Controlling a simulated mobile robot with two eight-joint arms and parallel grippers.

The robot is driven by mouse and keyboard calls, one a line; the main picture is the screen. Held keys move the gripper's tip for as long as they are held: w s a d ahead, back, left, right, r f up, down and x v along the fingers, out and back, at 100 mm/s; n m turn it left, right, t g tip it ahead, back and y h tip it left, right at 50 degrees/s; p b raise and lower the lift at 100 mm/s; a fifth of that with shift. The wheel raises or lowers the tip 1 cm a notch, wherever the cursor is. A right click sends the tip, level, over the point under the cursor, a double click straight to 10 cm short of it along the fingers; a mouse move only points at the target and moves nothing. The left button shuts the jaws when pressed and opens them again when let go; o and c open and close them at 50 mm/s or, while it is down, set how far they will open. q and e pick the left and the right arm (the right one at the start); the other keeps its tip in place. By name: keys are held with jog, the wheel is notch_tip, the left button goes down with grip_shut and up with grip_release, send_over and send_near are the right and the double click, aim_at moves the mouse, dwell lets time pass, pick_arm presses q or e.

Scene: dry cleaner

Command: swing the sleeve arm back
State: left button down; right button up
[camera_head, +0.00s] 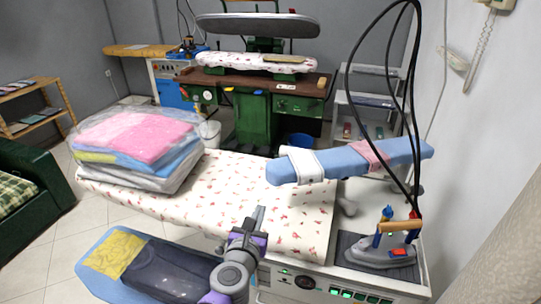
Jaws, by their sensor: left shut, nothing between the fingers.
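The sleeve arm (322,164) is a narrow blue padded board in the head view. It stands above the right end of the ironing table, its rounded end pointing left over the table. A white band and a pink cloth are wrapped around it. My left gripper (257,216) is over the front part of the floral ironing table (225,180), below and left of the sleeve arm's rounded end. It is shut and empty, apart from the sleeve arm. My right gripper is not in view.
A stack of bagged folded laundry (138,145) fills the table's left end. An iron (385,250) rests at the right on its stand, with black cables rising above it. A blue tray with dark cloth (165,270) lies below the front edge. A green press (255,115) stands behind.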

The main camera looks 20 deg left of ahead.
pick_arm(q)
jog(key=r, duration=0.2)
send_near(272, 176)
jog(key=shift+n, duration=0.3)
jog(key=w, duration=0.4)
jog(key=w+f, duration=0.1)
jog(key=w, duration=0.1)
jog(key=shift+w+a, duration=0.15)
jog(key=shift+w, duration=0.15)
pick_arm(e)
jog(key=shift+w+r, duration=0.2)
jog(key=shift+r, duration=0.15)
